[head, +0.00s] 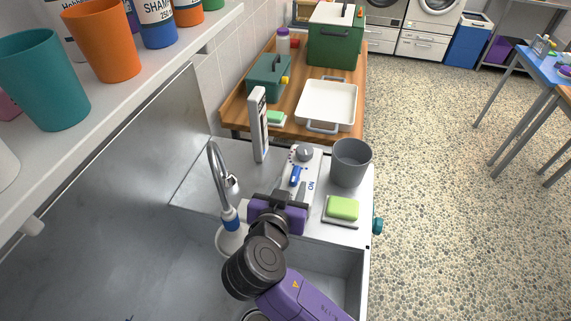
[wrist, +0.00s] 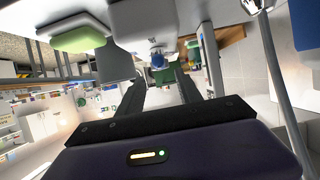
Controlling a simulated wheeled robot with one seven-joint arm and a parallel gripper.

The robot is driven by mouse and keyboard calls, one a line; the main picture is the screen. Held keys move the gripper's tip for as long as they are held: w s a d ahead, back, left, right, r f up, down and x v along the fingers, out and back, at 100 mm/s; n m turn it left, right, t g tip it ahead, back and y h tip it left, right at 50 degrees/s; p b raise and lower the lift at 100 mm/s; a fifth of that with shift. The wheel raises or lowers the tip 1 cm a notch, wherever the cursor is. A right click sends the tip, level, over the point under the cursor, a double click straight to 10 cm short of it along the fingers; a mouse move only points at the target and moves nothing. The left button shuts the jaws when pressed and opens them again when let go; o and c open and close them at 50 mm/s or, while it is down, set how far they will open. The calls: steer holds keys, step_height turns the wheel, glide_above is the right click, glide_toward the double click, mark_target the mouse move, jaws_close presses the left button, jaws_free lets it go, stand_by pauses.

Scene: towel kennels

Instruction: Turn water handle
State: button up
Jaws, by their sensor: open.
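A white control panel (head: 313,172) stands on the steel counter behind the sink. It bears a small blue handle (head: 295,177) and a grey round knob (head: 304,152). My gripper (head: 291,191) is open just in front of the panel, its fingers pointing toward the blue handle. In the wrist view the blue handle (wrist: 158,61) shows between and just beyond the finger tips (wrist: 160,78). I cannot tell whether they touch it. The faucet (head: 215,170) with a blue collar rises left of my gripper.
A green sponge (head: 343,207) on a tray and a grey cup (head: 350,163) stand right of the panel. A tall white dispenser (head: 258,125) stands behind left. A shelf (head: 150,90) with cups and bottles hangs at the left. A teal knob (head: 378,225) juts from the counter's right side.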

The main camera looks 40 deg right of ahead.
mark_target(295, 173)
steer(key=shift+p+x, duration=0.85)
steer(key=shift+x, duration=3.05)
jaws_close()
